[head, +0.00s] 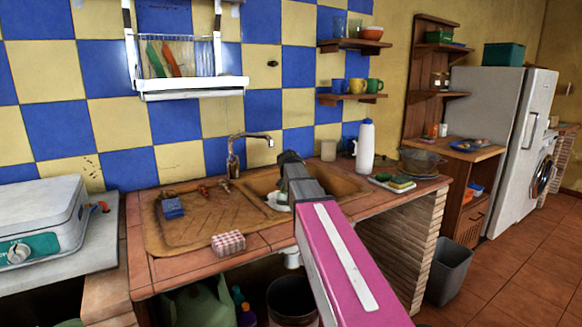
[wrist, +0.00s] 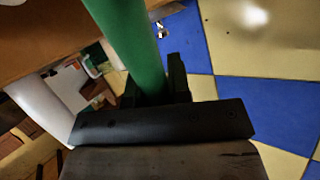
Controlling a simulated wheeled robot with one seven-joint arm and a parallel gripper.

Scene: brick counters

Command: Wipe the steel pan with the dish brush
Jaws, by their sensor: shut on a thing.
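My gripper (wrist: 155,88) is shut on a long green handle (wrist: 125,35) in the wrist view, which I take as the dish brush; its head is out of view. In the head view my gripper (head: 290,158) is over the sink basin (head: 345,187), and my own pink arm link hides much of the sink. No brush shows there. A pale, partly hidden dish (head: 278,201) lies in the sink beside my arm. I cannot tell whether it is the steel pan. A see-through bowl-like vessel (head: 420,160) stands on the counter's right end.
A tap (head: 250,138) rises behind the sink. A white bottle (head: 365,145) and sponges (head: 402,182) stand right of it. A dish rack (head: 190,85) hangs on the wall.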

